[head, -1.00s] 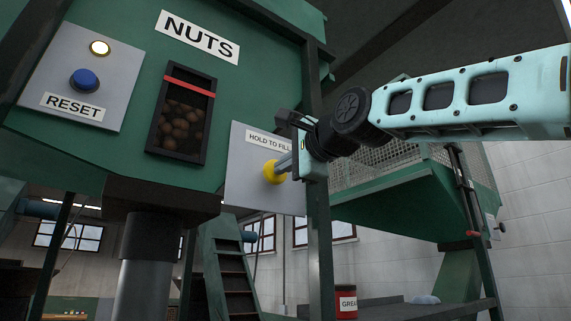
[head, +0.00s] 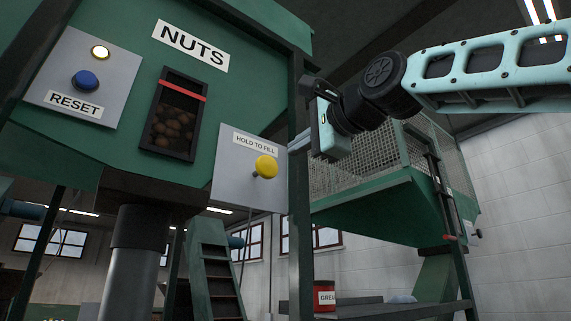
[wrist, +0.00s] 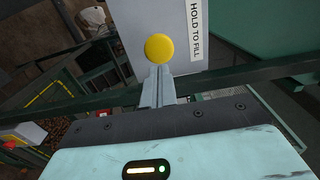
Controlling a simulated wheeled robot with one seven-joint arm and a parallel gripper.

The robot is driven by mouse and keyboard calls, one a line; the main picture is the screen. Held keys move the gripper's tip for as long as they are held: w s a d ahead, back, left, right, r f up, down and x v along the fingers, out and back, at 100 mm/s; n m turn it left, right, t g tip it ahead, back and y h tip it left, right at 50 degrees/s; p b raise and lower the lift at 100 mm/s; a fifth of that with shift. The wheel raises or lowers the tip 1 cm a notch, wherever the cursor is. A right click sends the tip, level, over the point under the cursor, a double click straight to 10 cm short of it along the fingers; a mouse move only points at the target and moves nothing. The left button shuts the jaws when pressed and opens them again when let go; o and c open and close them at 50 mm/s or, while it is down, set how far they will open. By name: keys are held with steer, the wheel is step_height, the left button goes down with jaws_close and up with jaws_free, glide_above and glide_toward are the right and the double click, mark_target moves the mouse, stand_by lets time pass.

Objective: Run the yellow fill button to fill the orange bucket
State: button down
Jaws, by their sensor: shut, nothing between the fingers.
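The yellow fill button (head: 265,167) sits on a grey panel (head: 229,184) labelled HOLD TO FILL, and stands out from it. My gripper (head: 291,147) is shut and empty, to the right of the button with a clear gap in the head view. In the wrist view, the shut fingertips (wrist: 158,75) point at the yellow button (wrist: 159,47), just below it in the picture. I cannot make out the orange bucket in either view.
The green NUTS hopper (head: 230,95) has a window (head: 175,120) showing nuts and a red bar. A blue RESET button (head: 85,80) sits under a lit lamp (head: 101,53). A dark green post (head: 300,220) stands beside my gripper. A red can (head: 325,297) stands lower right.

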steer(key=shift+b+v, duration=0.5)
steer(key=shift+v, duration=1.25)
steer(key=s+a+f+n+g+h+b, duration=0.1)
steer(key=a+f+n+g, duration=0.15)
steer(key=f, duration=1.15)
steer(key=a+f+n+g+h+b, duration=0.1)
steer(key=f+n+g+h, duration=0.2)
steer(key=f, duration=1.1)
steer(key=s+a+f+n+g+b, duration=0.1)
steer(key=a+f+n+g+b, duration=0.2)
steer(key=f, duration=1.1)
steer(key=s+d+f+n+g+h, duration=0.1)
steer(key=s+d+f+n+g, duration=0.1)
steer(key=s+f, duration=0.4)
steer(key=s+d+f+n+g+h, duration=0.2)
steer(key=s+d+f+n, duration=0.3)
steer(key=f, duration=0.9)
steer(key=s+d+f+n+g+h+b, duration=0.1)
steer(key=s+d+f+n+g+h, duration=0.1)
steer(key=s+d+f, duration=0.4)
steer(key=s+f+n, duration=0.1)
steer(key=s+f, duration=0.2)
steer(key=f, duration=0.1)
steer(key=shift+f, duration=0.2)
steer(key=shift+d+n+g, duration=0.1)
steer(key=shift+n+g, duration=0.15)
